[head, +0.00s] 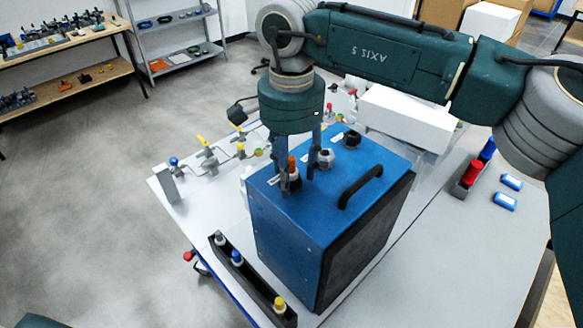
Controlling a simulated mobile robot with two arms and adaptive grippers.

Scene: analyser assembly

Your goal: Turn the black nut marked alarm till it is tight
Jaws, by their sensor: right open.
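A blue analyser box (290,225) with a black carry handle (360,187) stands on the table. Along its top are a fitting with an orange stem (291,168), a grey and black nut (325,158) and a black nut (351,140). White labels lie beside them, too small to read, so I cannot tell which is marked alarm. My right gripper (299,184) points down with its fingers apart, one on each side of the orange-stemmed fitting's area, low over the top. The fingers partly hide this fitting; contact is unclear. My left gripper is out of view.
A black rack (255,283) with several capped pieces lies at the box's front left. Valves and pipework (210,155) stand behind left. A white box (408,118) is behind. Red and blue pieces (472,172) and blue-edged items (505,200) lie right. The right front table is clear.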

